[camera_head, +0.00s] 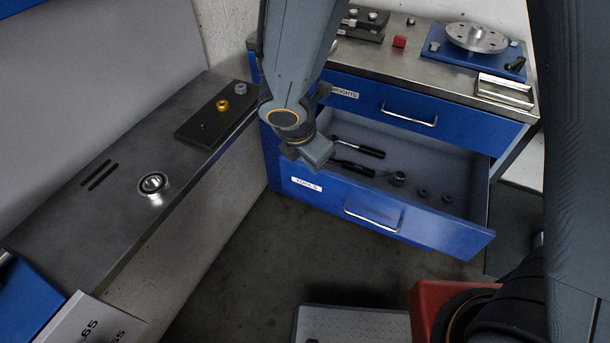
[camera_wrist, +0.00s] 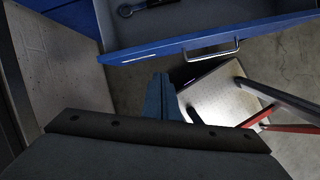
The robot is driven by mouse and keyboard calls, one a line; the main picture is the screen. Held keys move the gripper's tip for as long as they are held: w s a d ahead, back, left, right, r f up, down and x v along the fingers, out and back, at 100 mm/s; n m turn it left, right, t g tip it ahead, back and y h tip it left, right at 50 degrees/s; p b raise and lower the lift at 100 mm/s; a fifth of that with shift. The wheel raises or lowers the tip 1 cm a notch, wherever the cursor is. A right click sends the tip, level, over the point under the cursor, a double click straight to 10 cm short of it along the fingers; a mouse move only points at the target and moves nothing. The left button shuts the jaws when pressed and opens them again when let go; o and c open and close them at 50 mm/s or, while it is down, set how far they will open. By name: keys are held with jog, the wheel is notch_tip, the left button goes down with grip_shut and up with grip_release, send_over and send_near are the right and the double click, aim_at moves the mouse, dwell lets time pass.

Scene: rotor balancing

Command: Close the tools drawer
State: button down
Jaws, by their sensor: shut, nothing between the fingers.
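The tools drawer (camera_head: 440,232) is blue, with a TOOLS label and a metal bar handle (camera_head: 372,217). It stands pulled out under the closed weights drawer (camera_head: 455,122). Ratchet-like tools with black handles and several small round parts lie inside it. My gripper (camera_head: 317,160) is at the drawer's left end, by the front panel near the label. In the wrist view its shut fingers (camera_wrist: 160,82) are empty and show just before the front panel (camera_wrist: 275,32), left of the handle (camera_wrist: 212,51). I cannot tell whether they touch the panel.
The cabinet top (camera_head: 380,62) carries a blue plate (camera_head: 440,48) with a metal rotor disc (camera_head: 477,38). A steel bench (camera_head: 95,215) with a bearing (camera_head: 153,184) runs along the left. Floor (camera_head: 255,260) is open before the drawer; a red object (camera_head: 428,300) stands at lower right.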

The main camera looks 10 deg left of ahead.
aim_at(306, 173)
jog(key=a+f+n, duration=0.3)
jog(key=a+n, duration=0.1)
jog(key=a, duration=0.1)
jog(key=shift+t, duration=0.3)
jog(key=shift+w+d+f+b, duration=0.2)
jog(key=shift+w+d+f, duration=0.25)
jog(key=shift+w+f, duration=0.8)
jog(key=shift+w+d+f+b, duration=0.2)
jog(key=shift+w+d+f, duration=0.3)
jog(key=shift+w+f, duration=0.75)
jog(key=shift+w+d+f+b, duration=0.2)
jog(key=shift+w+d+f, duration=0.4)
jog(key=shift+f, duration=1.15)
jog(key=shift+w+a, duration=0.15)
